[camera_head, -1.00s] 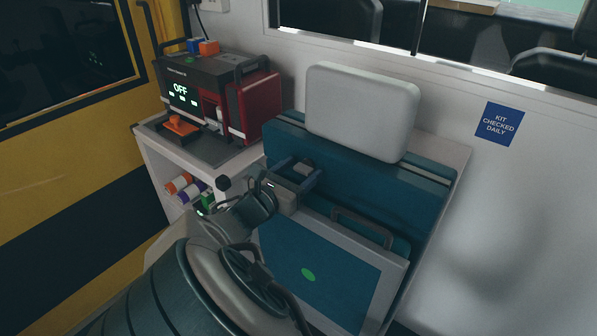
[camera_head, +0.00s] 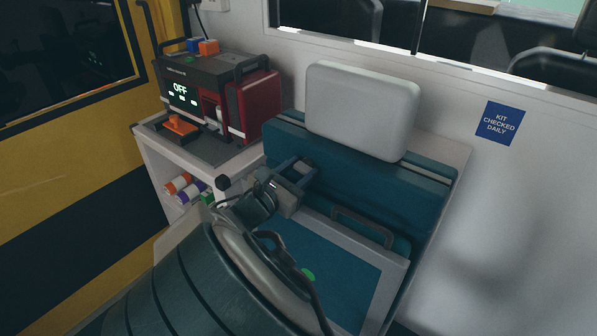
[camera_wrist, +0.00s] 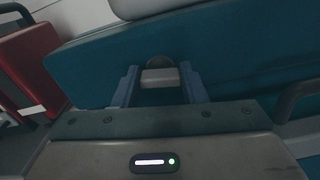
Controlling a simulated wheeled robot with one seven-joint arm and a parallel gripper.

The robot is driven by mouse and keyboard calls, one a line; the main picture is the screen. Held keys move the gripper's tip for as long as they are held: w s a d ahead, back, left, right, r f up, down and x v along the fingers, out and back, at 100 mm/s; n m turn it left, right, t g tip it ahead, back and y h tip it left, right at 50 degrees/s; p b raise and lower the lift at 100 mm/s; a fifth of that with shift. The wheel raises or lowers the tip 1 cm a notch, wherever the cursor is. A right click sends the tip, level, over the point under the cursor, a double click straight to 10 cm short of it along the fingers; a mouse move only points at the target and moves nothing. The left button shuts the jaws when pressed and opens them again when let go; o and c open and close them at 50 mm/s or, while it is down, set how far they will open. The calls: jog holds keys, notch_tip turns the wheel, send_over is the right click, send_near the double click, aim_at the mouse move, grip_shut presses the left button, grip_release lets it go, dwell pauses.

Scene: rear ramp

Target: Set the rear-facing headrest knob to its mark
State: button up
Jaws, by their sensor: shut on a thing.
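The headrest knob, a light grey bar on a dark round base (camera_wrist: 160,77), sits on the teal seat back (camera_wrist: 250,60) below the pale headrest (camera_head: 362,108). My gripper (camera_wrist: 161,85) has its two blue-grey fingers on either side of the knob and is shut on it. In the head view my gripper (camera_head: 303,170) reaches the front of the seat back, left of centre, and mostly hides the knob. I cannot make out the knob's mark in either view.
A grey-framed teal panel (camera_head: 330,265) with a dark handle lies below my gripper. To the left, a white cabinet (camera_head: 185,158) carries a red and black device (camera_head: 215,95) showing OFF. A white wall with a blue sign (camera_head: 499,123) is at right.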

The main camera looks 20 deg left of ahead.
jog(key=m+b, duration=0.1)
jog(key=m, duration=0.1)
jog(key=m+b, duration=0.1)
jog(key=m, duration=0.1)
jog(key=shift+d+f+m, duration=0.15)
jog(key=shift+f+m, duration=0.05)
jog(key=shift+m, duration=0.1)
jog(key=m+b, duration=0.3)
jog(key=b, duration=0.1)
jog(key=shift+f+m, duration=0.15)
jog(key=shift+m, duration=0.25)
jog(key=m+b, duration=0.4)
jog(key=b, duration=0.2)
jog(key=shift+d+f, duration=0.1)
jog(key=shift+f, duration=0.05)
jog(key=m+b, duration=0.2)
jog(key=b, duration=0.2)
jog(key=shift+s+m, duration=0.1)
jog(key=shift+m, duration=0.3)
jog(key=shift+r+m+b, duration=0.2)
jog(key=shift+m+b, duration=0.2)
jog(key=shift+b, duration=0.2)
jog(key=shift+r, duration=0.1)
jog(key=o, duration=1)
